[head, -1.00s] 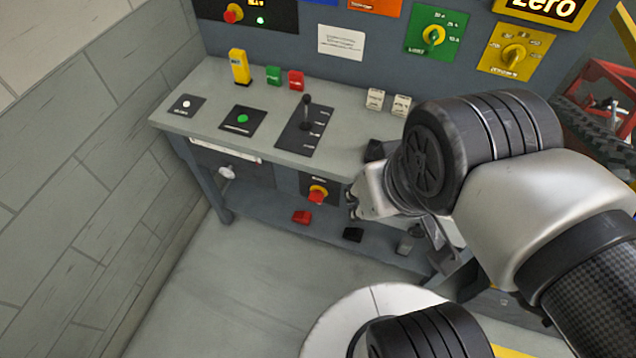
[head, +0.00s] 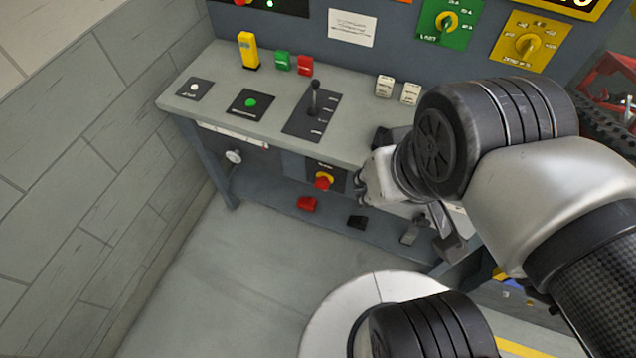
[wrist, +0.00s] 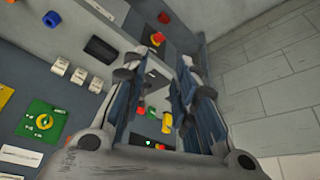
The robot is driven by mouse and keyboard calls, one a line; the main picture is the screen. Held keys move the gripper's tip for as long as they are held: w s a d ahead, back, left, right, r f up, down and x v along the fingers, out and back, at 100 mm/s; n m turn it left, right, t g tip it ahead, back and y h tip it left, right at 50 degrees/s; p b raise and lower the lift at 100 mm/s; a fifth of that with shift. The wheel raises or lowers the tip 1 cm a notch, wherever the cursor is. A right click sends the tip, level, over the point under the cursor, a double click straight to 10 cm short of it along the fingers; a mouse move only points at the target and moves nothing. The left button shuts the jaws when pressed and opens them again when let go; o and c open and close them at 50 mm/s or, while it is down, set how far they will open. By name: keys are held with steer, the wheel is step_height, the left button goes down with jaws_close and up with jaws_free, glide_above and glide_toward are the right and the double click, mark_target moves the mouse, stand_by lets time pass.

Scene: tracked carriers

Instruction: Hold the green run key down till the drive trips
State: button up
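A round green button (head: 250,102) sits on a black plate on the grey bench top, in the head view. It stands left of a black lever (head: 315,98) on a slotted plate. A small green block (head: 283,60) stands farther back; the labels are too small to tell which is the run key. A dark panel (head: 270,5) with a green lamp is cut off at the top. My gripper (wrist: 162,75) is open and empty, its two fingers apart in the wrist view. In the head view it is right of the green button, near the bench's front edge, apart from it.
A yellow block (head: 249,50) and a red block (head: 305,66) flank the green block. A red-yellow knob (head: 323,180) is on the bench front, above a lower shelf with small items. A wall (head: 80,170) stands left; floor in front is clear.

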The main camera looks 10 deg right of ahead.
jaws_close()
stand_by(1.3)
